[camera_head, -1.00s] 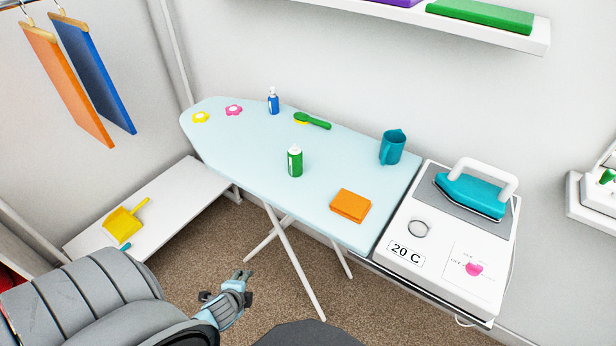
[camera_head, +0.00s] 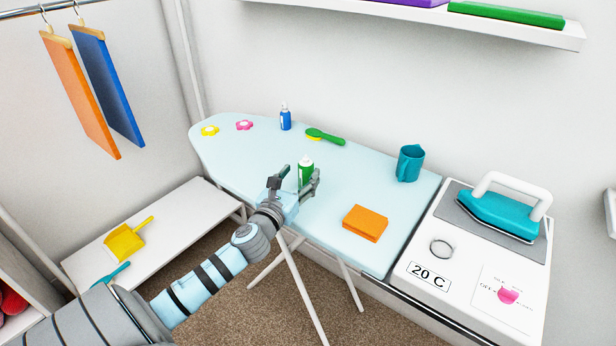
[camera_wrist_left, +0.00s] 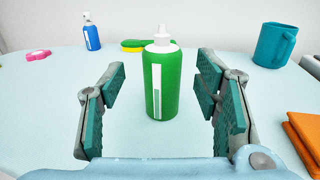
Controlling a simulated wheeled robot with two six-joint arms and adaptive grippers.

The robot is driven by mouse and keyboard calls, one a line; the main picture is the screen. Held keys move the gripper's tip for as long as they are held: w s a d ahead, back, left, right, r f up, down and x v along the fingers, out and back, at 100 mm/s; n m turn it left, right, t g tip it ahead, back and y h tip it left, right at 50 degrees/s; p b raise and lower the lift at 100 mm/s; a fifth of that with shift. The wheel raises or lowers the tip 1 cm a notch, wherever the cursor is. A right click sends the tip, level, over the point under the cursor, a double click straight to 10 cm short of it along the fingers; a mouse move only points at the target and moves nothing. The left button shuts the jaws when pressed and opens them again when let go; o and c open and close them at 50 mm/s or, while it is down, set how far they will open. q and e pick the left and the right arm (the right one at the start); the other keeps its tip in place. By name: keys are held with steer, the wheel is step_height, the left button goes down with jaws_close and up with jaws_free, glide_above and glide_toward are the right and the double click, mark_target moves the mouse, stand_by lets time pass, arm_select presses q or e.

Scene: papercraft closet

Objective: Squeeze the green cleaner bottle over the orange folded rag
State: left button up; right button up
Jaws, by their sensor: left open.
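The green cleaner bottle (camera_head: 306,170) stands upright on the light blue ironing board (camera_head: 250,155). It has a white top and a white label strip. My left gripper (camera_head: 297,182) is open at the bottle and hides its lower part in the head view. In the left wrist view the bottle (camera_wrist_left: 160,84) stands ahead, between the two open fingers (camera_wrist_left: 158,100), with a gap on each side. The orange folded rag (camera_head: 365,223) lies flat on the board, right of the bottle and nearer the front edge. Its edge shows in the wrist view (camera_wrist_left: 308,135). My right gripper is not in view.
A blue bottle (camera_head: 285,117) and a green brush (camera_head: 325,136) stand or lie behind the green bottle. A teal jug (camera_head: 410,163) stands at the back right. A teal iron (camera_head: 500,213) rests on the white unit at right. The board around the rag is clear.

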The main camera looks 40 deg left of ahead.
mark_target(303, 174)
arm_select(q)
steer(key=x, duration=0.4)
steer(key=shift+w+f, duration=0.2)
steer(key=shift+w, duration=0.15)
steer(key=shift+s, duration=0.1)
steer(key=c, duration=1.3)
step_height(303, 174, up, 10)
steer(key=p, duration=0.5)
steer(key=shift+r+p, duration=0.15)
steer(key=shift+p, duration=0.15)
steer(key=o, duration=0.7)
steer(key=shift+c, duration=0.2)
jaws_close()
